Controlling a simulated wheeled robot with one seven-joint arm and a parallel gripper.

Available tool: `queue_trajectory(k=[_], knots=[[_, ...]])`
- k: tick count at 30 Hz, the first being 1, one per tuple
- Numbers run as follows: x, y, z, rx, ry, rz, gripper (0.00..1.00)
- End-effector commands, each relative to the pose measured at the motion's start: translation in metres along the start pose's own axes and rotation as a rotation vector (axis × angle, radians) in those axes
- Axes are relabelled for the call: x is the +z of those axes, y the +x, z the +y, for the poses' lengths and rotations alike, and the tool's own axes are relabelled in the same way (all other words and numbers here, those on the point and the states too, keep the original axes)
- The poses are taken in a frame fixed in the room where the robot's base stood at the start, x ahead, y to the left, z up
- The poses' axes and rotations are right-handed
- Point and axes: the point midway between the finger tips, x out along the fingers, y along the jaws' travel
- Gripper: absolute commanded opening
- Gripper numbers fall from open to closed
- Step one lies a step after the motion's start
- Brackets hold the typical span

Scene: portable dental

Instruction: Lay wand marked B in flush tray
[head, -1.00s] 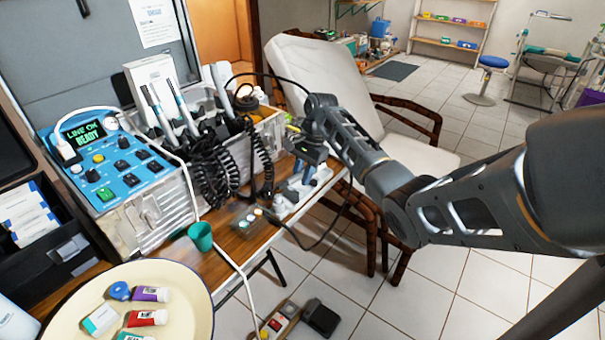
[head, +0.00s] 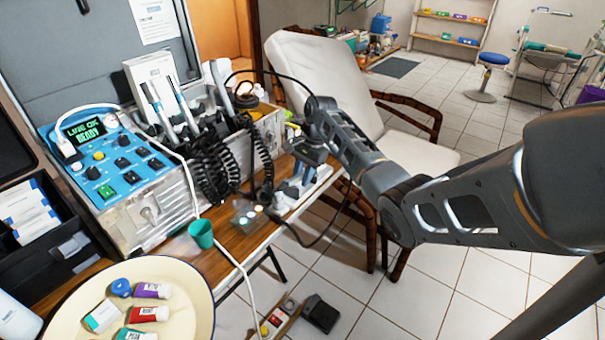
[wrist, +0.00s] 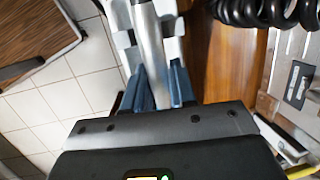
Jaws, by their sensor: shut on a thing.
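My gripper (wrist: 160,88) has blue fingers shut on a silver-white wand (wrist: 149,48), which runs up between them in the wrist view. No letter on it can be read. Below the fingers is a white, notched tray (wrist: 173,48), probably the flush tray; whether the wand touches it I cannot tell. In the head view my gripper (head: 297,180) is low over the table's right edge, and the white tray (head: 283,206) shows partly under it. My wrist hides much of the held wand there.
Several wands (head: 180,108) stand in the metal case, with black coiled cords (head: 212,165) hanging in front. The blue control unit (head: 110,160) reads LINE OK, READY. A green cup (head: 201,233) and cream plate (head: 185,318) are nearer. A reclining chair (head: 325,75) stands behind my arm.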

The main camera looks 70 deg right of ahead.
Motion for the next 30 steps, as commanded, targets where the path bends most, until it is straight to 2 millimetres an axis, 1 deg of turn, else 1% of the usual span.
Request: queue_trajectory(k=[8, 9, 18, 30], knots=[[-0.0002, 0.0006, 0.0003, 0.0, 0.001, 0.001, 0.0], [-0.0002, 0.0006, 0.0002, 0.0, 0.001, 0.001, 0.27], [-0.0002, 0.0005, 0.0002, 0.0, 0.001, 0.0, 0.55], [-0.0002, 0.0005, 0.0008, 0.002, 0.002, 0.0, 0.55]])
